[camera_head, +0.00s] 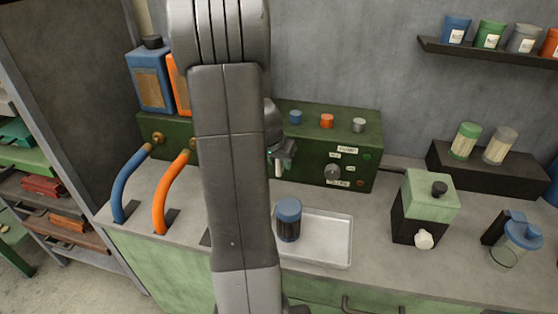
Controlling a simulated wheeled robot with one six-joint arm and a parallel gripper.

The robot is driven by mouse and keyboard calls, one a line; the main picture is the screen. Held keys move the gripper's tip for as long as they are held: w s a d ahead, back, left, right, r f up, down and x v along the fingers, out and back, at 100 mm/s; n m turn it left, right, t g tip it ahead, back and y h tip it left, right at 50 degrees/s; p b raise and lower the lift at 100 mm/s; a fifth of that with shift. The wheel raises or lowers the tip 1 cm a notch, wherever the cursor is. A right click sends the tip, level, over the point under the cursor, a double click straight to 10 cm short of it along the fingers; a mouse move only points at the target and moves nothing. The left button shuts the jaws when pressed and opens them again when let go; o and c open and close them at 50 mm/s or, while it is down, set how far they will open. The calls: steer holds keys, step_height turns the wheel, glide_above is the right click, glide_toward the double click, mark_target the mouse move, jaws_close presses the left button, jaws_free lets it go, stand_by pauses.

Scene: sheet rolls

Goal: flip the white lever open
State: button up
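A green machine box (313,122) stands against the wall at the back of the counter, with a dial (332,172), labels and small caps on top. A small white upright piece (278,168), possibly the white lever, shows at its front just right of my arm. My gripper (283,153) is in front of the box, close to this white piece; whether they touch I cannot tell. The fingers are small and mostly hidden behind my arm, so their opening is unclear. A white knob (424,239) also sits on the front of a green and black box (420,210) at right.
A dark jar with a blue lid (289,220) stands at a light tray (325,240) below the machine. Blue (127,187) and orange (170,195) hoses curve to the counter at left. A blue-lidded clear container (515,242) stands at far right.

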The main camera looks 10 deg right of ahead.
steer(key=shift+r, duration=0.1)
steer(key=v, duration=1.3)
steer(key=shift+r, duration=0.3)
steer(key=x, duration=1.3)
steer(key=shift+f, duration=0.4)
